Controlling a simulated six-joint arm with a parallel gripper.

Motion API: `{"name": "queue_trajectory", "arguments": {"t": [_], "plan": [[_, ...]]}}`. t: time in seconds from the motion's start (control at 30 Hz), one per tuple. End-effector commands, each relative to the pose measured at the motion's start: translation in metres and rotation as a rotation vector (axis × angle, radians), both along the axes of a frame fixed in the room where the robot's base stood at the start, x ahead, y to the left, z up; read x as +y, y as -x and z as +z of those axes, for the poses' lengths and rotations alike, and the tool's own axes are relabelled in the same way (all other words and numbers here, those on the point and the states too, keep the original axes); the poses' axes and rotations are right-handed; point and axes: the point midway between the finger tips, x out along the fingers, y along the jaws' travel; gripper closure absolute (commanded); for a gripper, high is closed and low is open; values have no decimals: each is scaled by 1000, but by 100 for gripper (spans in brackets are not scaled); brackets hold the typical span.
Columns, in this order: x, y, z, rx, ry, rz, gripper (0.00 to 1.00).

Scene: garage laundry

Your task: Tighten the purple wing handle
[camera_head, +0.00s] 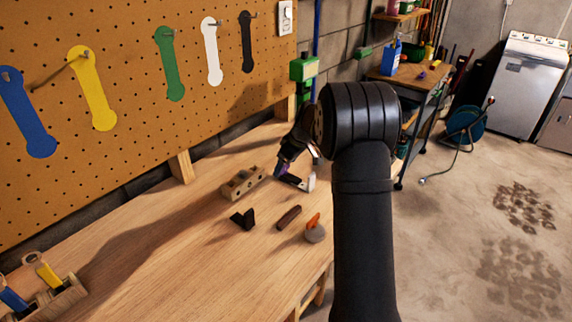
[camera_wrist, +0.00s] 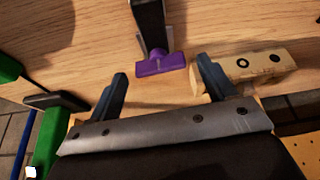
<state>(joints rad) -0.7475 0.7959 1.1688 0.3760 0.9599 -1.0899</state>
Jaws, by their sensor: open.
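The purple wing handle (camera_wrist: 161,64) is a small bar at the end of a dark, upright-looking part in the wrist view. In the head view the purple handle (camera_head: 282,170) is a small patch, mostly hidden by my gripper. My gripper (camera_wrist: 162,82) is open, with one finger on each side of the handle and slightly short of it. No contact shows between the fingers and the handle. In the head view my gripper (camera_head: 294,176) is over the wooden workbench (camera_head: 130,260), partly hidden by my arm.
A wooden block with holes (camera_head: 243,182) sits close beside my gripper. A black piece (camera_head: 243,219), a brown piece (camera_head: 288,217) and a grey piece with an orange top (camera_head: 314,231) lie in front. A pegboard (camera_head: 130,120) with colored tools stands behind. The bench's left middle is clear.

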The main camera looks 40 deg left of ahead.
Motion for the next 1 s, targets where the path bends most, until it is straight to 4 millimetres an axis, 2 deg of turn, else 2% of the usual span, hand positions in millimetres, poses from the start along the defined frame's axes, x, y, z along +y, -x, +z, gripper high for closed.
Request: {"name": "queue_trajectory", "arguments": {"t": [0.37,0.6,1.0], "plan": [[3,0,-5,0,-1,0,24],[2,0,-5,0,-1,0,68],[3,2,-5,0,0,-82,68]]}}
